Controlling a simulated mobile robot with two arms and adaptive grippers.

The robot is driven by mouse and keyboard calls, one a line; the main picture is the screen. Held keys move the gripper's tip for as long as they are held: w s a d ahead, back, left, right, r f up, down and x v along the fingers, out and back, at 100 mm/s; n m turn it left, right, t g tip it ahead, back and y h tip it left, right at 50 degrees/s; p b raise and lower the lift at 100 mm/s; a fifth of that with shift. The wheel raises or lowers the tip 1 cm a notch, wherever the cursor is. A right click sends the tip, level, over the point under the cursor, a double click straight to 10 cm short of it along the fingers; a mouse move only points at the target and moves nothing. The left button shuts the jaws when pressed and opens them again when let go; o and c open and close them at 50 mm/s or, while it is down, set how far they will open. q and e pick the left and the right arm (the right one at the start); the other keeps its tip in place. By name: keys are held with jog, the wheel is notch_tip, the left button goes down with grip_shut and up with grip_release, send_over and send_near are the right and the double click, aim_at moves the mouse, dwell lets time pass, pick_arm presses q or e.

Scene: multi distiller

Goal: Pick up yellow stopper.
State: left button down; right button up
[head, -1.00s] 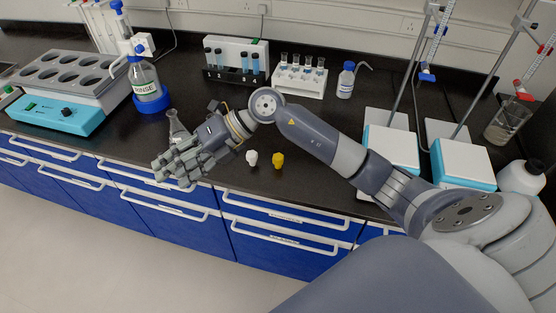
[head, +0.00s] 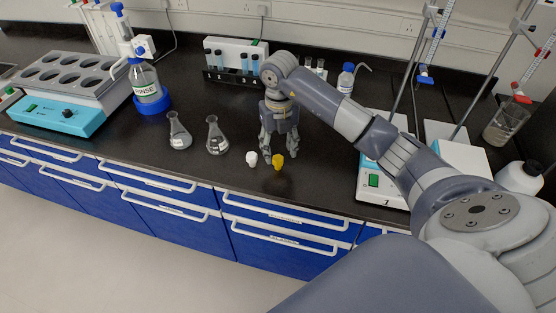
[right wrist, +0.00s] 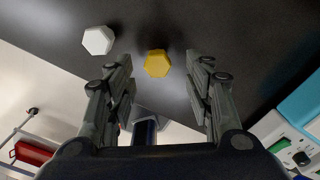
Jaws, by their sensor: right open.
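The yellow stopper (head: 278,161) stands on the black bench top near its front edge. In the right wrist view the yellow stopper (right wrist: 157,63) shows between the line of my two fingers, a little beyond their tips. A white stopper (head: 252,159) stands just left of it and also shows in the right wrist view (right wrist: 98,40). My right gripper (head: 279,152) points down, just behind and above the two stoppers. Its fingers (right wrist: 160,72) are apart with nothing between them. My left gripper is not in view.
Two glass flasks (head: 217,137) (head: 179,132) stand to the left of the stoppers. A stirrer plate (head: 382,182) with a stand is to the right. A tube rack (head: 228,77) is behind. Bench top is free between the stoppers and the stirrer plate.

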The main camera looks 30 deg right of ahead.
aim_at(278, 158)
jog(key=shift+f, duration=0.35)
notch_tip(278, 158, down, 4)
jog(key=shift+a+r+p, duration=0.15)
jog(key=shift+p, duration=0.75)
jog(key=shift+w+f, duration=0.1)
jog(key=shift+f, duration=0.35)
jog(key=c, duration=0.8)
